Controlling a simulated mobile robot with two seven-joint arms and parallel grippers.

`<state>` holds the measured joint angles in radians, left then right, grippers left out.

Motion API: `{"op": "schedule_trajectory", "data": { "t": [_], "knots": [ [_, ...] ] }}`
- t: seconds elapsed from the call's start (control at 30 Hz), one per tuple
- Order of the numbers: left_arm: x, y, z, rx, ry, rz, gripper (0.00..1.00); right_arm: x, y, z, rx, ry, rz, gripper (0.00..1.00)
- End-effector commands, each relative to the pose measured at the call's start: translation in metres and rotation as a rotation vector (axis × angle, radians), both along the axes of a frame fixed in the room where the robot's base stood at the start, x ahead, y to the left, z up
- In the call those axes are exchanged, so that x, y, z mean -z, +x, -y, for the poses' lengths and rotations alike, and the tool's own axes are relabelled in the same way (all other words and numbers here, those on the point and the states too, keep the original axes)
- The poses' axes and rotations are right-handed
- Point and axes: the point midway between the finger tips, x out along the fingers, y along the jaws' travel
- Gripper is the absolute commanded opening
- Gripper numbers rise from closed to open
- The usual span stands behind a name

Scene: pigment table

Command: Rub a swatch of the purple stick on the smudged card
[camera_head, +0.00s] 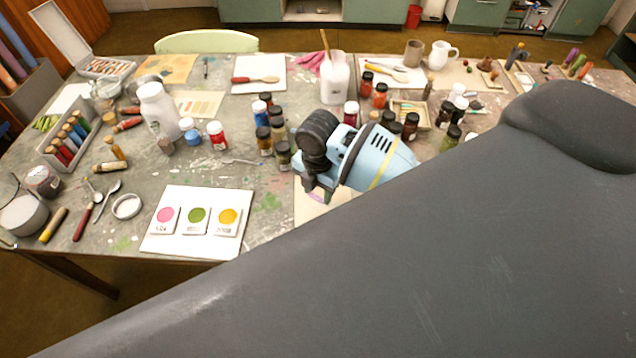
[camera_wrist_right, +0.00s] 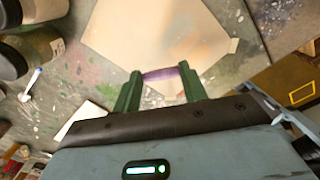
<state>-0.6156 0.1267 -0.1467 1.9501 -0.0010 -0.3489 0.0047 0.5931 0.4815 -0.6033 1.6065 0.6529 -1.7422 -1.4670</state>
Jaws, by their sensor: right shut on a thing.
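My right gripper (camera_head: 318,190) is over the front middle of the table in the head view, with much of it hidden by its own wrist. In the right wrist view its two green fingers (camera_wrist_right: 160,88) are shut on the purple stick (camera_wrist_right: 160,75), which lies across between the tips. A pale beige card (camera_wrist_right: 150,35) lies on the table under and beyond the stick. In the head view only a part of this card (camera_head: 308,208) shows beside my arm. I cannot tell whether the stick touches the card. My left gripper is not in view.
A white board (camera_head: 180,246) with pink, green and yellow swatch cards lies left of the gripper. Several pigment jars (camera_head: 265,140) stand close behind it. A white bottle (camera_head: 158,110) stands further left. My dark arm hides the front right of the table.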

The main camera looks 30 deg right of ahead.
Motion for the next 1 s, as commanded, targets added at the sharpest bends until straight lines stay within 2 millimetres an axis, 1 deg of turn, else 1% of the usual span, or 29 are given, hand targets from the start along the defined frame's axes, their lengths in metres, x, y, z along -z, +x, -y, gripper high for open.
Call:
{"op": "schedule_trajectory", "data": {
  "t": [0.03, 0.13, 0.2, 0.4, 0.6, 1.0],
  "knots": [
    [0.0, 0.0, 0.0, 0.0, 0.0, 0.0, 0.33, 0.006, -0.001, 0.0, 0.001, 0.0, -0.004, 0.35],
    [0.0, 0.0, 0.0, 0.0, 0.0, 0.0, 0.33, 0.016, -0.001, 0.0, 0.0, 0.0, -0.003, 0.35],
    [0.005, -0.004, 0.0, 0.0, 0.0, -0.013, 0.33, 0.024, -0.001, 0.001, -0.001, -0.002, -0.006, 0.35],
    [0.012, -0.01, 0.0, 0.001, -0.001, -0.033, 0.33, 0.037, -0.001, 0.0, -0.001, -0.001, -0.005, 0.35],
    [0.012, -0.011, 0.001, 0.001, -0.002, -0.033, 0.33, 0.04, 0.0, 0.0, -0.001, -0.001, 0.0, 0.35],
    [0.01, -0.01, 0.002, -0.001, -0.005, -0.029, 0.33, 0.038, 0.001, -0.002, -0.015, 0.0, 0.001, 0.35]
  ]
}}
